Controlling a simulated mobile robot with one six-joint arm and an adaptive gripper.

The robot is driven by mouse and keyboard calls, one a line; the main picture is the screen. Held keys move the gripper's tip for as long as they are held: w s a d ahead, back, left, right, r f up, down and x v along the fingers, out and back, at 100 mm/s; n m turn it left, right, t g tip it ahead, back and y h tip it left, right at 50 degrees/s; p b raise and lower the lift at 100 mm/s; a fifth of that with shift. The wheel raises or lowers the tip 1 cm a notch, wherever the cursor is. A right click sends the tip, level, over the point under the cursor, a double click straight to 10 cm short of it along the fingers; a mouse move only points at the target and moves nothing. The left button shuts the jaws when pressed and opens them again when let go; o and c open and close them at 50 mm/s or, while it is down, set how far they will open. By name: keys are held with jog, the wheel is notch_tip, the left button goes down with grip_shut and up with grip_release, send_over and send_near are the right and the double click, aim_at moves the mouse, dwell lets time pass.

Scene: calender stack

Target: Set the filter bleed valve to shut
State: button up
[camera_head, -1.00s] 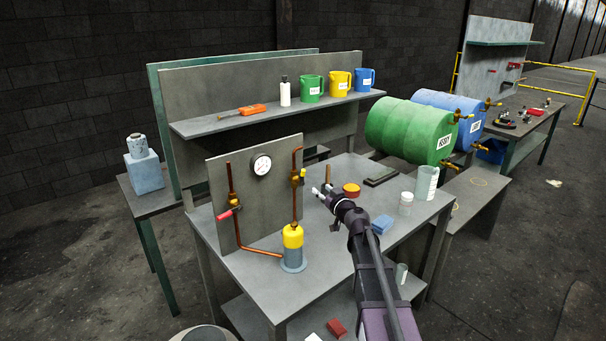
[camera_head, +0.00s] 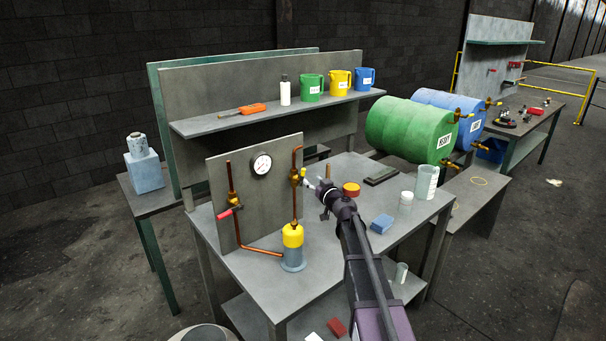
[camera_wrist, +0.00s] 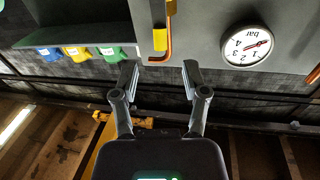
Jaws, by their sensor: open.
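Two valves show on a grey panel (camera_head: 265,205) with copper pipes. The right pipe's valve has a yellow handle (camera_head: 303,173), roughly in line with the pipe; it also shows in the wrist view (camera_wrist: 160,39). The left pipe's valve has a red handle (camera_head: 227,213), sticking out across its pipe. No label tells which is the bleed valve. A filter with a yellow top (camera_head: 293,236) and grey bowl stands below the right pipe. My gripper (camera_head: 312,184) is open and empty, close to the yellow handle; in the wrist view its fingers (camera_wrist: 160,76) point towards it, apart from it.
A round gauge (camera_head: 262,164) sits between the pipes. The shelf (camera_head: 270,118) above holds several mugs.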

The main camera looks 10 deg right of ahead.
aim_at(304, 173)
jog(key=x, duration=0.7)
jog(key=shift+w+a, duration=0.1)
jog(key=shift+w, duration=0.25)
jog(key=shift+c, duration=0.3)
grip_shut()
